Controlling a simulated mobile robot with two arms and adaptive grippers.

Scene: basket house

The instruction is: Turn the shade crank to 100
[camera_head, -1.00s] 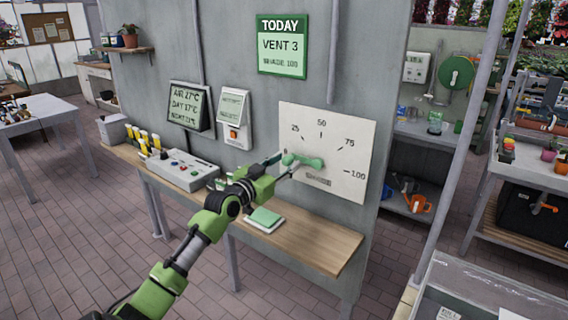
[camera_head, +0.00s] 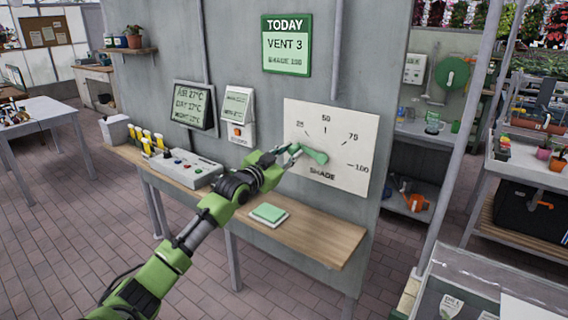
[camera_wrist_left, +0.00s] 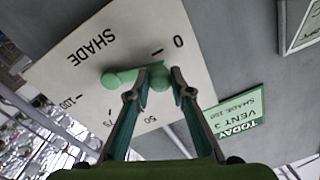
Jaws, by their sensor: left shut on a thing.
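The green shade crank (camera_head: 315,155) is on the white dial board (camera_head: 362,130), marked from 0 to 100 with SHADE below. Its hub is at the dial's middle and its knob end points left and slightly up, between the 0 and 25 marks. My left gripper (camera_head: 292,150) is shut on the knob end and partly covers it and the 0 mark. In the left wrist view the knob sits between my left fingertips (camera_wrist_left: 160,74), and the crank (camera_wrist_left: 120,77) reaches left to its hub. My right gripper is out of view.
A green sign (camera_head: 287,45) above reads TODAY, VENT 3, SHADE 100. The wall right of the dial is clear.

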